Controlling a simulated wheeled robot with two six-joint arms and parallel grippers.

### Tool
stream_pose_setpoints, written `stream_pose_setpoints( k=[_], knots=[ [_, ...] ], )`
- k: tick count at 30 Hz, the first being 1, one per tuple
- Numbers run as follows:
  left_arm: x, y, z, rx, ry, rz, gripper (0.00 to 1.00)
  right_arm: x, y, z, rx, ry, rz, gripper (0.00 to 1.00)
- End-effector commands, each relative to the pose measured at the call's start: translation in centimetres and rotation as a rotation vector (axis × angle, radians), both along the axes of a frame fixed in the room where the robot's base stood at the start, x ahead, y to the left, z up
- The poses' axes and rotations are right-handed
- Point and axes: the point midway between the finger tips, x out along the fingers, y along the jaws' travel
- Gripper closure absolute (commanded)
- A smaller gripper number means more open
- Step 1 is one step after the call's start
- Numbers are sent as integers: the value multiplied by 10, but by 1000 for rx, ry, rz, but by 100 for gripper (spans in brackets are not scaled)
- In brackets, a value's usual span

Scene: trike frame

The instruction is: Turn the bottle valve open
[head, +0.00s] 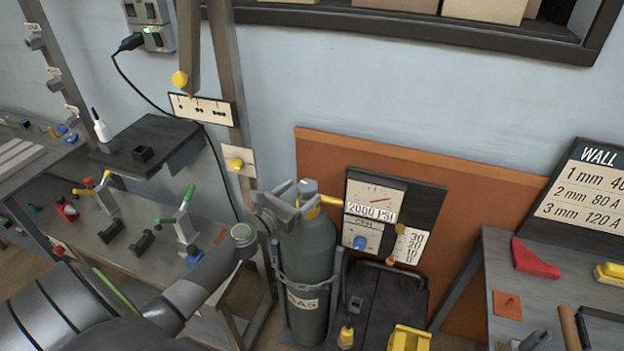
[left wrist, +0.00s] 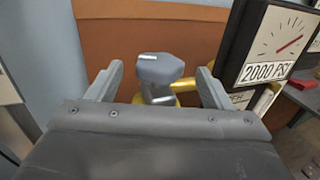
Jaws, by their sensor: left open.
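The gas bottle (head: 308,262) is a dark green cylinder standing upright in a grey holder, with a label reading GAS. Its valve knob (head: 308,187) is grey and faceted, with a pale mark on top; it also shows in the left wrist view (left wrist: 160,68). My left gripper (head: 292,203) is at the top of the bottle. In the left wrist view the open fingers (left wrist: 160,88) stand on either side of the knob, with a gap on each side. The gauge panel (head: 374,203) beside the bottle reads 2000 PSI. My right gripper is not in view.
A yellow pipe (head: 331,201) runs from the valve to the gauge panel, close to the fingers. A grey post (head: 232,100) stands left of the bottle. Benches with tools stand at left and right (head: 470,310). An orange board (head: 450,195) is behind.

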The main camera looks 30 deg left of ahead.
Motion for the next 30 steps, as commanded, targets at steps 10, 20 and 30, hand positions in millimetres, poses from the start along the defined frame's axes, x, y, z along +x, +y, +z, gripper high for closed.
stream_pose_setpoints(
  k=[10,20,30],
  knots=[
    [50,-5,0,0,-1,0,26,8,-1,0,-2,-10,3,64],
    [57,-5,0,0,0,1,26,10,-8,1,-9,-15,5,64],
    [57,-5,0,1,0,1,59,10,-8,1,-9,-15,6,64]
  ],
)
